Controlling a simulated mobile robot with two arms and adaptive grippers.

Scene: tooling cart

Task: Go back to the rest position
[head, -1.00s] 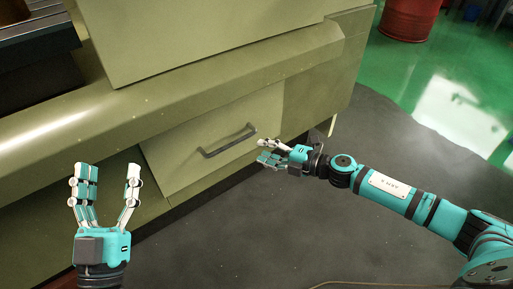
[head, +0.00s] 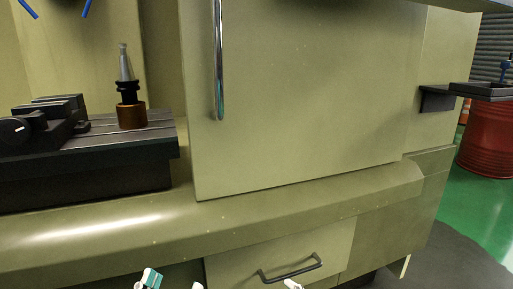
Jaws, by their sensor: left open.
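My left gripper (head: 172,283) shows only by its fingertips at the bottom edge of the head view, below the machine's rounded ledge. The tips stand well apart, so it is open, and nothing shows between them. Of my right gripper (head: 292,285), only a pale fingertip shows at the bottom edge, in front of the dark drawer handle (head: 290,271). I cannot tell whether it touches the handle. The rest of both grippers is out of view. The green drawer (head: 235,268) looks closed.
The olive machine (head: 300,100) fills most of the view, with a tall chrome door handle (head: 218,60). A tool holder (head: 125,75) stands upright on the slotted table (head: 110,140) at left. A red barrel (head: 488,140) stands at right beside a dark shelf (head: 485,91). Green floor is open at right.

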